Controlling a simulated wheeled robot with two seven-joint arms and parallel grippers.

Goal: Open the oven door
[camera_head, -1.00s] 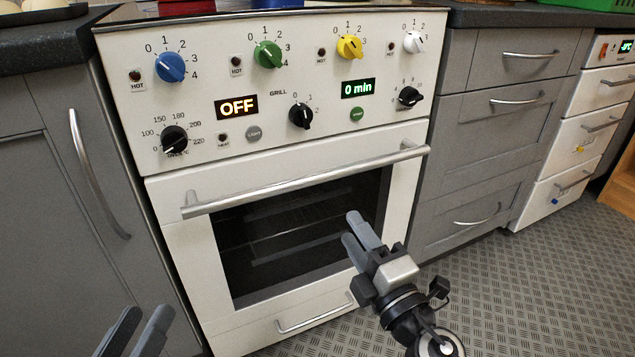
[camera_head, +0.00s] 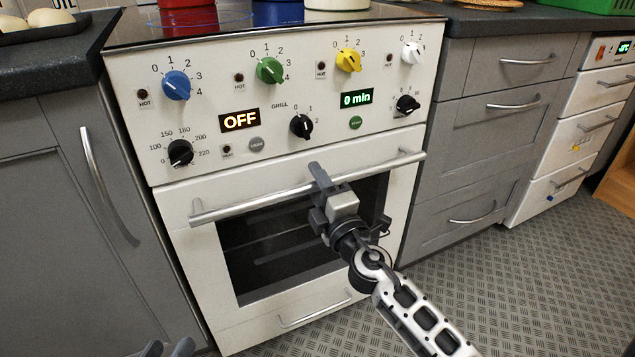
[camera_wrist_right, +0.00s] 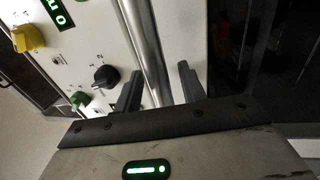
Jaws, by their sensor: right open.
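The white oven door (camera_head: 183,246) is closed, with a dark window (camera_head: 262,262) and a silver bar handle (camera_head: 245,203) across its top. My right gripper (camera_head: 318,172) is at the handle, right of its middle, and hides part of the bar. In the right wrist view the handle (camera_wrist_right: 143,45) runs between the two open fingers of my right gripper (camera_wrist_right: 160,85); I cannot tell whether they touch it.
The control panel above the door has blue (camera_head: 175,86), green (camera_head: 269,70) and yellow (camera_head: 348,60) knobs and an OFF display (camera_head: 239,120). Grey cabinets (camera_head: 500,130) flank the oven. A lower drawer handle (camera_head: 316,309) sits beneath the door. The patterned floor (camera_head: 500,280) is clear at right.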

